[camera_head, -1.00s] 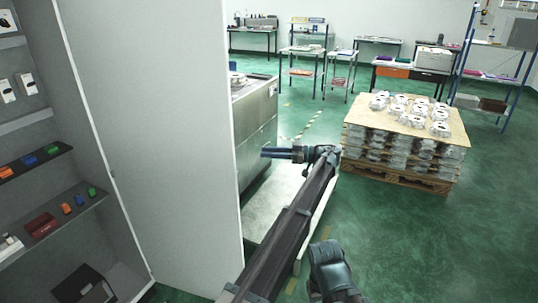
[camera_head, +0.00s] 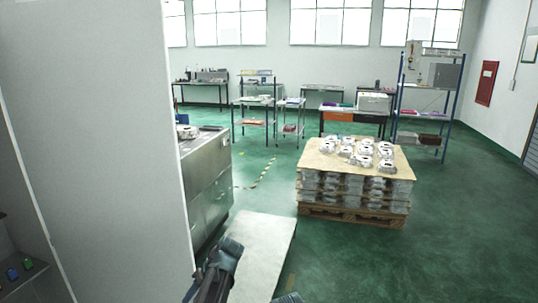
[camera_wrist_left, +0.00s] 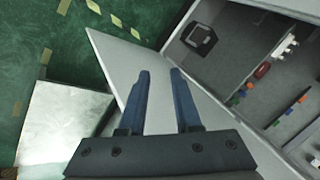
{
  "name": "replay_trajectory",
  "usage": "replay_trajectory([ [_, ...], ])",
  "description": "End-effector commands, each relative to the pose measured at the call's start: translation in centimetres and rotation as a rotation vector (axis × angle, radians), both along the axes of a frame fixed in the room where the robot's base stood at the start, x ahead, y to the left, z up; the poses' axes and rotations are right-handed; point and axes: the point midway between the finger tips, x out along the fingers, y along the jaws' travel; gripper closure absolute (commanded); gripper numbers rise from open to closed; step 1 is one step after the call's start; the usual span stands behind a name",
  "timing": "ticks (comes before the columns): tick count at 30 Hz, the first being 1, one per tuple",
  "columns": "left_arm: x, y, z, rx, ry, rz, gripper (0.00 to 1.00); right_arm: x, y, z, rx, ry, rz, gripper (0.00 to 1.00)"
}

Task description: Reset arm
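My left gripper shows in the left wrist view (camera_wrist_left: 160,100). Its two dark blue fingers are parallel and apart, with nothing between them. Beyond the fingers are a white panel and open shelves. In the head view, part of my dark arm (camera_head: 218,272) shows low at the bottom centre, next to the white panel; its gripper fingers cannot be made out there. My right gripper cannot be made out in either view.
A tall white panel (camera_head: 100,120) stands close on the left, with small coloured items on a shelf (camera_head: 28,272) beside it. A steel cabinet (camera_head: 208,185) is behind it. A pallet stack of castings (camera_head: 352,180) stands right of centre. Green floor (camera_head: 450,220) at right is clear.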

Motion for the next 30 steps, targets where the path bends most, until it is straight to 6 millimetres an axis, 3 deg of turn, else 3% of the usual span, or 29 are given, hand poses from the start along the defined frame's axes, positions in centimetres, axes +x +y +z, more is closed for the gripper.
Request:
replay_trajectory([
  [1, -3.1, -0.3, -0.9, -0.08, 0.028, -0.059, 0.68, 0.0, 0.0, 0.0, 0.0, 0.0, 0.0, 0.5],
  [3, -5.1, -1.2, -1.8, -0.179, 0.054, -0.143, 0.68, 0.0, 0.0, 0.0, 0.0, 0.0, 0.0, 0.5],
  [15, -13.8, -6.5, -3.5, -0.566, 0.044, -0.519, 0.68, 0.0, 0.0, 0.0, 0.0, 0.0, 0.0, 0.5],
  [20, -14.0, -9.8, -3.7, -0.542, 0.108, -0.592, 0.68, 0.0, 0.0, -0.1, 0.0, 0.0, 0.0, 0.5],
  [30, -17.4, -15.7, -3.9, -0.489, 0.237, -0.742, 0.68, 0.0, 0.0, -0.4, 0.0, 0.0, 0.0, 0.5],
])
